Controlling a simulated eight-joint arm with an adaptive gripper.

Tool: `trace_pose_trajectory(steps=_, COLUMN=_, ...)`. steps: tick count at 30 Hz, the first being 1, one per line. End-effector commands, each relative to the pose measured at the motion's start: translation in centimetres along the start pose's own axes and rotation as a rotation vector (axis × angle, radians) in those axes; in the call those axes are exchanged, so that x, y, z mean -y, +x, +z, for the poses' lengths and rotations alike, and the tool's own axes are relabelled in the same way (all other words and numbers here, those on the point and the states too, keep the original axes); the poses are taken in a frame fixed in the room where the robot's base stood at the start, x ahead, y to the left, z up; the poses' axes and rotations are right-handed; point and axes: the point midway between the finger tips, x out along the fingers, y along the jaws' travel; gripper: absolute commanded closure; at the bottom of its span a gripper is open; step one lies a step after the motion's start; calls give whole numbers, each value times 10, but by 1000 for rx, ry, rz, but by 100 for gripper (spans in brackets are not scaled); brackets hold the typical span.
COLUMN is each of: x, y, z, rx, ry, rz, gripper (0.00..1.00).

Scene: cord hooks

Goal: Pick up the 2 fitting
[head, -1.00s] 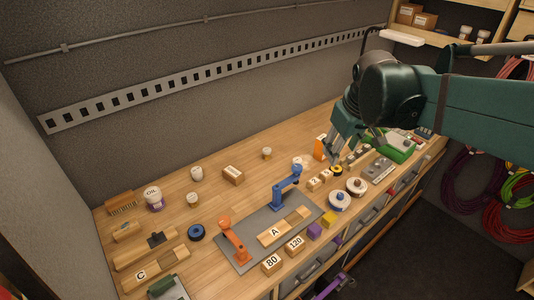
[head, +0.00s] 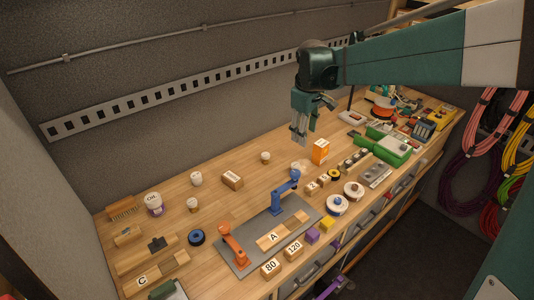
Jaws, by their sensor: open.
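Two small wooden blocks with dark marks, the left one (head: 311,188) and the right one (head: 323,181), sit on the bench right of the blue clamp. The left one seems to be the 2 fitting, but the marks are too small to read surely. My gripper (head: 300,137) is open and empty, pointing down. It is high above the bench, behind and above these blocks in the head view, and touches nothing.
An orange box (head: 320,151) stands below and right of my gripper. The blue clamp (head: 285,190) rises from a grey plate (head: 236,262) left of the blocks. White spools (head: 337,205) lie in front. A green case (head: 385,147) is to the right.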

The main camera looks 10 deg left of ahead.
Motion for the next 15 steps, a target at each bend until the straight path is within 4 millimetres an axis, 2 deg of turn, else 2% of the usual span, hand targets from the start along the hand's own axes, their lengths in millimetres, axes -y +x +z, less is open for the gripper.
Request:
trace_pose_trajectory(steps=3, x=-5, y=12, z=-21, rx=17, ry=-46, rz=-12, gripper=58)
trace_pose_trajectory(steps=15, x=-10, y=61, z=-86, rx=72, ry=-203, rz=-53, gripper=58)
